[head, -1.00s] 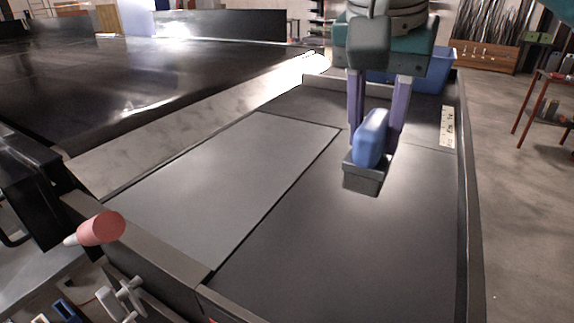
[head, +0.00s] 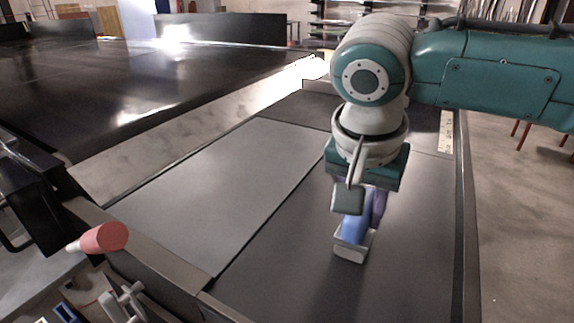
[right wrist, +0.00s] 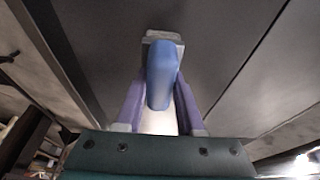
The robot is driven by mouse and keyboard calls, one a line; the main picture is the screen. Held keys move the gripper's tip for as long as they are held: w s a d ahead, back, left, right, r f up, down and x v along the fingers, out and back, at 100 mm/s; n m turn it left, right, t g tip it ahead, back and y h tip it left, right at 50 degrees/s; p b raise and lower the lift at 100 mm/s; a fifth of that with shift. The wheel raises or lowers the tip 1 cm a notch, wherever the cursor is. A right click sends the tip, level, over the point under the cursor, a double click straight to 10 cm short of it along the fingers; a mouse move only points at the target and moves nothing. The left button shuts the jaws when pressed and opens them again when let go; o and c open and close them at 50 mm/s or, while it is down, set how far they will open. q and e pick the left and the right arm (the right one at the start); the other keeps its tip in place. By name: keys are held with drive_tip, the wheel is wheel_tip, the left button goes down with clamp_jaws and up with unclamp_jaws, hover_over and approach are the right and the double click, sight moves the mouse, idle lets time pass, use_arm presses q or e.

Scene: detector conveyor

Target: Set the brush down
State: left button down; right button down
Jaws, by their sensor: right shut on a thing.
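The brush has a blue handle and a grey block head (head: 351,250). It is between the purple fingers of my right gripper (head: 362,204), which is shut on the handle. The brush is over the dark right part of the tray-like table (head: 300,270); I cannot tell whether its head touches the surface. In the right wrist view the blue handle (right wrist: 161,76) sits between the two fingers (right wrist: 160,108), with the grey head beyond it. My left gripper is not in view.
A lighter grey plate (head: 210,190) covers the left part of the table. Raised rims run along its edges. A red knob (head: 104,237) is at the front left corner. A measuring strip (head: 445,132) lies near the right rim. The surface around the brush is clear.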

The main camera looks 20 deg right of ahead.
drive_tip(key=c, duration=0.5)
unclamp_jaws()
